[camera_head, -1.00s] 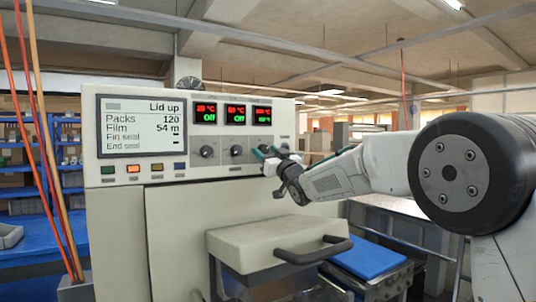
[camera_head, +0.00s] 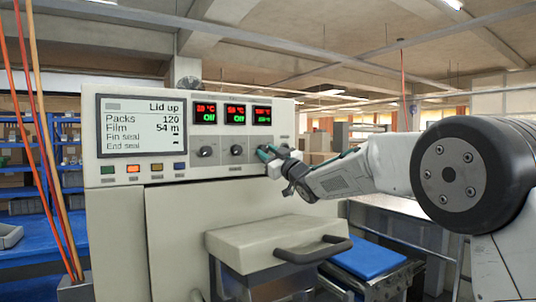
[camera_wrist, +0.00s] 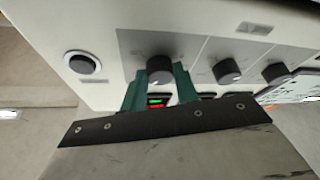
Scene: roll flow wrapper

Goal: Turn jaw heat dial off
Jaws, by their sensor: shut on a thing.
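The machine's control panel (camera_head: 190,135) has a row of dark dials under small displays. My gripper (camera_head: 268,154) is at the right-hand dial of the row and hides it in the head view. In the wrist view, my gripper's green fingers (camera_wrist: 160,82) are shut on that dial (camera_wrist: 160,66), one finger on each side. The dial's label is too small to read. The display (camera_head: 262,115) above it has a red and a green reading, too small to read surely. The left display (camera_head: 205,113) and middle display (camera_head: 235,114) show green "Off".
The left dial (camera_head: 206,152) and middle dial (camera_head: 236,151) are free. A black round button (camera_wrist: 82,63) lies beside the held dial. A screen (camera_head: 143,128) reads "Lid up". A beige box with a dark handle (camera_head: 312,250) juts out below the panel.

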